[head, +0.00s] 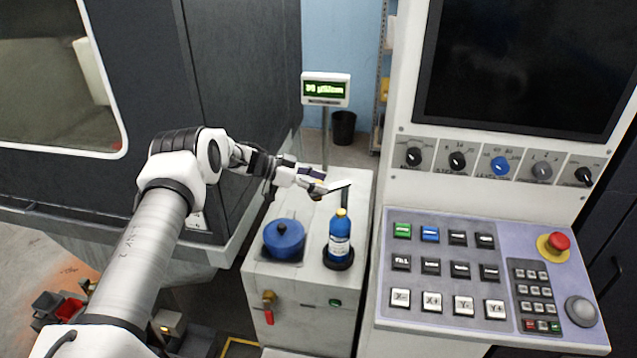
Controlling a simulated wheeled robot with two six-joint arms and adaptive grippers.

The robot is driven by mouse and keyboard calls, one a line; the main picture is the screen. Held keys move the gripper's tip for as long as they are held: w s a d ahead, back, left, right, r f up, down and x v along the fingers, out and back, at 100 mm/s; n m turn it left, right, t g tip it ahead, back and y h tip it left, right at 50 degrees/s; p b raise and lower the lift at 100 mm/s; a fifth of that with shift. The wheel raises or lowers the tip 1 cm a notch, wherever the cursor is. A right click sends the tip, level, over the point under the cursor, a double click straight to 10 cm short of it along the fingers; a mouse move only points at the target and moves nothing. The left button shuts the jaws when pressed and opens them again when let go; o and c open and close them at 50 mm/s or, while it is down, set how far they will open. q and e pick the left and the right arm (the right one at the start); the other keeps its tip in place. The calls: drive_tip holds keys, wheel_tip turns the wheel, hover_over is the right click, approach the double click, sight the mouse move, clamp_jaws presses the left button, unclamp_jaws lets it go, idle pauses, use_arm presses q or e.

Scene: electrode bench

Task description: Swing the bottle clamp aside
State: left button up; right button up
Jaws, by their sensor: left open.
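The blue bottle (340,232) with a yellow cap and a white label stands upright in a black round holder (338,262) on the white bench unit. Behind it rises a dark post (344,199). A thin dark bar (340,188), which looks like the bottle clamp, sits at the top of this post, its left end near my gripper. My left gripper (319,188) is open, behind and left of the bottle cap, close to the bar's left end. I cannot tell whether they touch. My right gripper is not in view.
A blue lidded pot (284,238) stands left of the bottle on the bench unit (300,281). A small display on a pole (326,90) stands behind. A control panel (470,270) with buttons and a red stop knob (558,241) lies close on the right.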

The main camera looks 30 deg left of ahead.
use_arm(q)
wheel_tip(320, 180, up, 10)
drive_tip(key=shift+f, duration=0.1)
